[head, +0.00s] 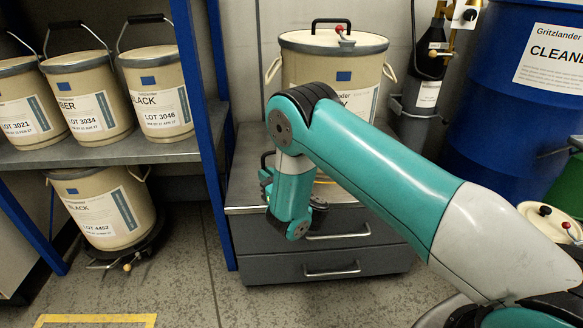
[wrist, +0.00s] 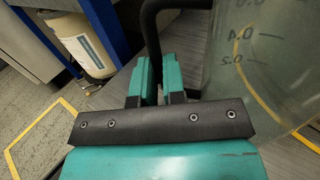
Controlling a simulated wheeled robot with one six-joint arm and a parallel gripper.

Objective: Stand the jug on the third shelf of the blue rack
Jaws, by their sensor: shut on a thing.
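My gripper (wrist: 158,78) is shut on the black handle (wrist: 150,28) of the jug. The jug (wrist: 255,65) is a clear, greyish vessel with measuring marks, to the right of the fingers in the wrist view; its rim and base are out of that view. In the head view my arm hides most of the jug, above or on the grey drawer cabinet (head: 330,272). I cannot tell whether it touches the cabinet top. The blue rack (head: 203,110) stands to the left, with a grey shelf (head: 98,153) in view. Its upper shelves are out of view.
Several labelled pails (head: 158,90) crowd the visible rack shelf. Another pail (head: 108,212) stands below it on a dark wheeled base. A large lidded pot (head: 335,65) stands behind my arm, and a blue drum (head: 500,120) at the right. Yellow tape (head: 95,318) marks the open floor.

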